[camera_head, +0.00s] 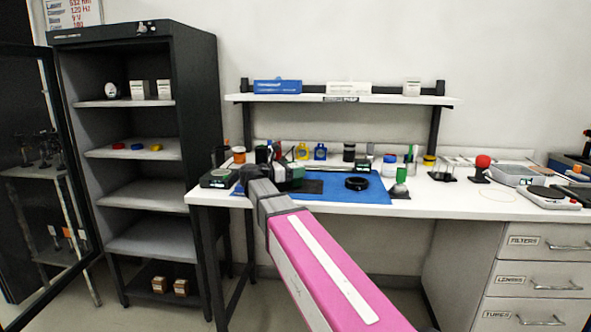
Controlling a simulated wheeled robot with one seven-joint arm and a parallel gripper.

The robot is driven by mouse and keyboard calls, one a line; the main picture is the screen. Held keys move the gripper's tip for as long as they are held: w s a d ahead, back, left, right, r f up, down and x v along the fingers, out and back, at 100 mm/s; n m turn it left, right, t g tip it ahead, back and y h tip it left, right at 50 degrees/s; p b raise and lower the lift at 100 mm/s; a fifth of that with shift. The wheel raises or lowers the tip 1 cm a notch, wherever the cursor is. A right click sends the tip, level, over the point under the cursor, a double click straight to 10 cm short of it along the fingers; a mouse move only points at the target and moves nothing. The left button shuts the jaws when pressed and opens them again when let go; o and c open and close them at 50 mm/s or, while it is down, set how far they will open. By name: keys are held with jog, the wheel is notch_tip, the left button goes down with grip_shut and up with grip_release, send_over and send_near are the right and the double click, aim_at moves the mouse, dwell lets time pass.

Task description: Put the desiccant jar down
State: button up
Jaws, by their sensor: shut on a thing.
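My arm reaches from the bottom of the head view towards the left part of the white bench. My gripper (277,168) is at its far end, over or near the bench top by the blue mat. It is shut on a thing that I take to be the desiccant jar. My wrist and the clutter behind hide the held jar, so its shape and its height above the bench cannot be told.
The blue mat (372,193) carries a black ring (356,183). A dark instrument (218,178) stands at the left bench end. Small jars and bottles line the back, including an orange jar (239,155). A red-balled stand (482,166) is further right. An open cabinet (140,195) stands left.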

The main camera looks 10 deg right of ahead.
jog(key=shift+f, duration=0.6)
jog(key=o, duration=1.1)
jog(key=shift+s+f, duration=0.1)
jog(key=shift+v, duration=3.85)
